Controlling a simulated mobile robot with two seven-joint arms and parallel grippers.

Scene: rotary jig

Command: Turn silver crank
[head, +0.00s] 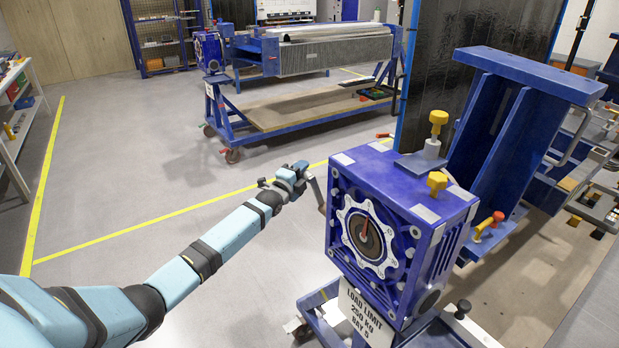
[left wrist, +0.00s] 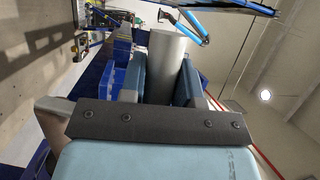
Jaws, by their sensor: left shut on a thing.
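The silver crank (head: 316,190) shows in the head view as a short grey arm at the left side of the blue gearbox (head: 340,220). Its joint with the gearbox is hidden. My left gripper (head: 297,173) is at the crank's outer end, left of the gearbox. In the left wrist view a grey cylindrical handle (left wrist: 168,62) stands between the two blue fingers, and my left gripper (left wrist: 164,82) is shut on it. The gearbox front carries a white toothed dial (head: 349,232) with a red pointer that points roughly up. My right gripper is not in view.
A blue upright fixture (head: 500,140) and yellow knobs (head: 438,120) stand behind and right of the gearbox. A load limit sign (head: 362,318) hangs below it. A blue wheeled cart (head: 235,123) stands further back. The floor (head: 130,150) left of the gearbox is clear.

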